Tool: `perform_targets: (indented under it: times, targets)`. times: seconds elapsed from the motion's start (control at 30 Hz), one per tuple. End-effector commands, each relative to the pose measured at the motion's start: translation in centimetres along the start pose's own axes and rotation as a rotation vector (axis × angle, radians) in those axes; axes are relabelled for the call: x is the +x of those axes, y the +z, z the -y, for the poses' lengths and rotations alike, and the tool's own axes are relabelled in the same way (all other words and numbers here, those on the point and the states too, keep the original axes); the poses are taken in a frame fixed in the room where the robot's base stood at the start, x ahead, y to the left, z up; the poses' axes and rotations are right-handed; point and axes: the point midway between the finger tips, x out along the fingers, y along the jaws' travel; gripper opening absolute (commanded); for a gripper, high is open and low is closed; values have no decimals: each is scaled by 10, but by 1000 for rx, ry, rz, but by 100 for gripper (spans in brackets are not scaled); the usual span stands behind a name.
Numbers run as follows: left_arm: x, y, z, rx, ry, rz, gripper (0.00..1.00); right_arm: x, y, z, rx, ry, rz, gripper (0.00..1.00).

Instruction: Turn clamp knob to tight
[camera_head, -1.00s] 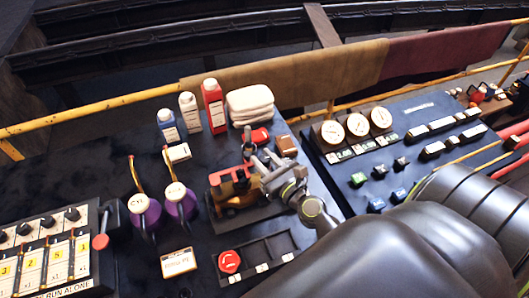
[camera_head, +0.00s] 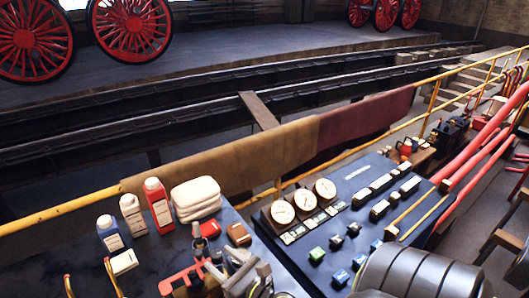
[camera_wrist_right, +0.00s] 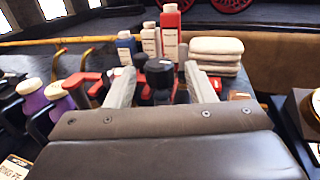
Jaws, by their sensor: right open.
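My right gripper (camera_head: 222,268) is at the bottom of the head view, beside a red-topped clamp fixture (camera_head: 178,281). A dark upright knob (camera_head: 200,246) stands at the fixture. In the right wrist view the open grey fingers of my right gripper (camera_wrist_right: 161,88) stand on either side of a black round-topped knob (camera_wrist_right: 159,72), with gaps visible. Red parts of the fixture (camera_wrist_right: 82,80) show left of the fingers. The knob's lower part is hidden by the gripper body. I cannot read any tight mark. My left gripper is not in view.
Bottles, including a red one (camera_head: 158,205), and folded white cloths (camera_head: 196,198) stand behind the fixture. A small brown block (camera_head: 238,234) lies to its right. A gauge panel (camera_head: 340,215) stands further right. A yellow rail (camera_head: 60,212) runs along the back edge.

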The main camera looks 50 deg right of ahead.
Motion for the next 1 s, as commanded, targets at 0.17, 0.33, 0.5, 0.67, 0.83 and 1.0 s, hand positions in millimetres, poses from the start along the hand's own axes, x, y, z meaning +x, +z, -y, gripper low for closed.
perform_targets:
  times: [0.17,0.33,0.5,0.67,0.83,1.0]
  targets:
    - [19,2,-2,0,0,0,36,-36,-5,0,-1,-1,-3,49]
    - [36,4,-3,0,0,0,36,-68,-6,0,-1,0,-2,49]
    - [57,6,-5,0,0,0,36,-98,-7,0,-1,0,-2,49]
    - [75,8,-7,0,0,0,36,-121,-7,0,-1,0,-2,49]
    - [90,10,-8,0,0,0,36,-138,-5,0,-2,0,-1,49]
    - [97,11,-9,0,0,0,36,-147,-2,0,0,0,0,49]
